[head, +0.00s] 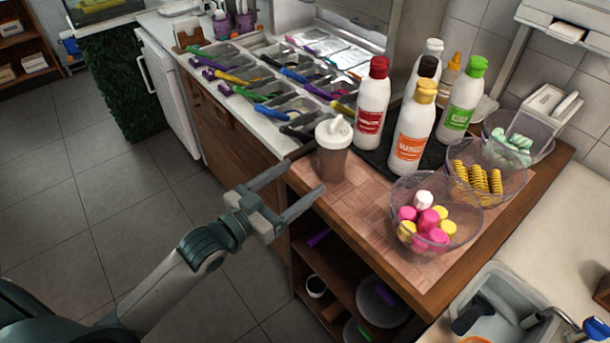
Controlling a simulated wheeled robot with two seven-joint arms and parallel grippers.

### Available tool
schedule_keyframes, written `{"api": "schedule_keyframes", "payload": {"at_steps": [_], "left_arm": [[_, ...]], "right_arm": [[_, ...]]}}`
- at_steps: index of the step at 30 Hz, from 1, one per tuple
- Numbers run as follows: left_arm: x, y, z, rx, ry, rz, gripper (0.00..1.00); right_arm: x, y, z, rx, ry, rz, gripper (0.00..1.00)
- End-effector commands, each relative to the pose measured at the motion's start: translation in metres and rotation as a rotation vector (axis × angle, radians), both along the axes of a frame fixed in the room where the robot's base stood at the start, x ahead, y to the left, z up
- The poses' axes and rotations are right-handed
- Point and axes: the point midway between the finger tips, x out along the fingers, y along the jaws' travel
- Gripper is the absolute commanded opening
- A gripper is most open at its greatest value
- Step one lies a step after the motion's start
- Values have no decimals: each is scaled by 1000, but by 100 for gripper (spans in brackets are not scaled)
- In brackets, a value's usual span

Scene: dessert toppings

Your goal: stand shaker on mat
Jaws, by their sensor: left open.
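A shaker (333,158) with a white lid and a brownish see-through body stands upright at the left corner of the wooden counter. A dark mat (374,157) lies under several sauce bottles to the right of the shaker; the shaker is beside this mat, not on it. My left gripper (303,178) is open and empty, its two fingers pointing toward the shaker from the counter's left edge. The fingers look apart from the shaker. My right gripper is not in view.
Several bottles, including a red-capped one (372,103) and an orange-labelled one (413,130), crowd the dark mat. A bowl of colourful sweets (455,243) and a bowl of yellow spirals (511,192) stand to the right. Topping trays (235,75) lie behind. Bare counter (345,205) shows in front of the shaker.

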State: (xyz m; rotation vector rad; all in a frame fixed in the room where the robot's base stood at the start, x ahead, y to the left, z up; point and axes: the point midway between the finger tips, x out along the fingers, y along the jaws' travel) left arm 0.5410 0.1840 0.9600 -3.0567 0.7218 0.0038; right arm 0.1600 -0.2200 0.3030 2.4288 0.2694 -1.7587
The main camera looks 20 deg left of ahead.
Motion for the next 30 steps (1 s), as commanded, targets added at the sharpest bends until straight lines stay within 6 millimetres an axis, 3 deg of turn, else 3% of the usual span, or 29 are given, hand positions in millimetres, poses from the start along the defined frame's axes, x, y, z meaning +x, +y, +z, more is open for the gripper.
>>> {"api": "schedule_keyframes", "payload": {"at_steps": [17, 30], "left_arm": [[-2, 1, 1, 0, -1, 0, 73], [-2, 1, 1, 0, -1, 0, 73]], "right_arm": [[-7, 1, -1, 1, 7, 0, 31], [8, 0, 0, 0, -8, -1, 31]]}}
